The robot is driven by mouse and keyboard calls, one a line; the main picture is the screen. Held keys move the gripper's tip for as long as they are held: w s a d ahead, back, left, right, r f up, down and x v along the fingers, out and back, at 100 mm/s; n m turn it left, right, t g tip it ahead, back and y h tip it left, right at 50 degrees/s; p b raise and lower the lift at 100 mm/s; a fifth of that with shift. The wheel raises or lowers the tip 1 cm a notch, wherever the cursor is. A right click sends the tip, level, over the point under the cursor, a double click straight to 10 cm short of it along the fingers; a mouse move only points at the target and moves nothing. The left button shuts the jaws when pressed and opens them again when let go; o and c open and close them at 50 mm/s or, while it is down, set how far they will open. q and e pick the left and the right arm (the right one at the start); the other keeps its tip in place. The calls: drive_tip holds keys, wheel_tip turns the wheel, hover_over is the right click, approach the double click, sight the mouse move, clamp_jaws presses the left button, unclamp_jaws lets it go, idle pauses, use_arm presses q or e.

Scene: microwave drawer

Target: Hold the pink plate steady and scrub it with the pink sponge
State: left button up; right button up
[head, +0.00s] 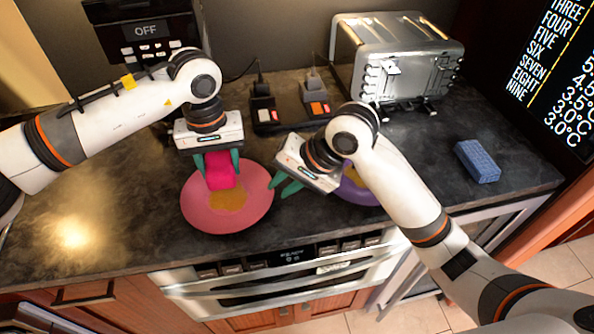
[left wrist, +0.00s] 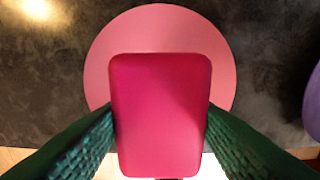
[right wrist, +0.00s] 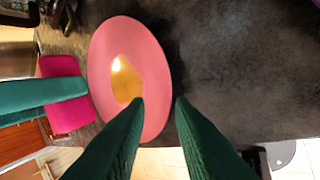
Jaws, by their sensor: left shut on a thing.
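The pink plate (head: 250,212) lies on the dark counter near its front edge, with a yellow-brown stain (right wrist: 124,80) on its middle. My left gripper (head: 218,166) is shut on the pink sponge (head: 221,172) over the back part of the plate. In the left wrist view the sponge (left wrist: 160,115) sits between the green fingers and hides the middle of the plate (left wrist: 160,30). I cannot tell whether it touches the plate. My right gripper (head: 280,188) is open and empty by the plate's right rim. In the right wrist view its fingertips (right wrist: 159,100) are apart, near the rim.
A purple plate (head: 352,190) lies to the right, partly hidden by my right arm. A blue sponge (head: 478,161) lies farther right. A silver toaster (head: 400,62) and two small dark items with orange labels (head: 264,110) stand at the back. An oven drawer front (head: 285,280) lies below the counter edge.

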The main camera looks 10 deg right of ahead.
sight(265, 200)
drive_tip(key=x, duration=0.6)
drive_tip(key=shift+d, duration=0.1)
clamp_jaws()
drive_tip(key=shift+o, duration=1.4)
unclamp_jaws()
clamp_jaws()
